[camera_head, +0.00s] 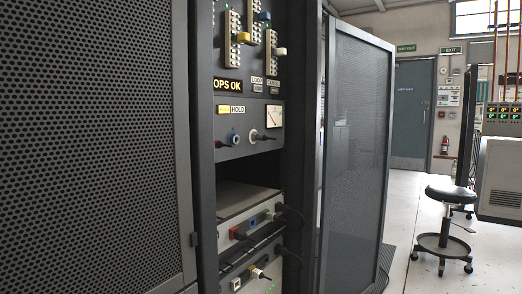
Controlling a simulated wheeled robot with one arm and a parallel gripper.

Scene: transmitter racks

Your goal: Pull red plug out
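A black plug (288,211) and a blue part (252,220) share that unit's front. A lower unit has a white plug (258,272). A perforated door (95,140) closes off the left, and a mesh door (355,150) stands right. A stool (447,225) stands on open floor.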

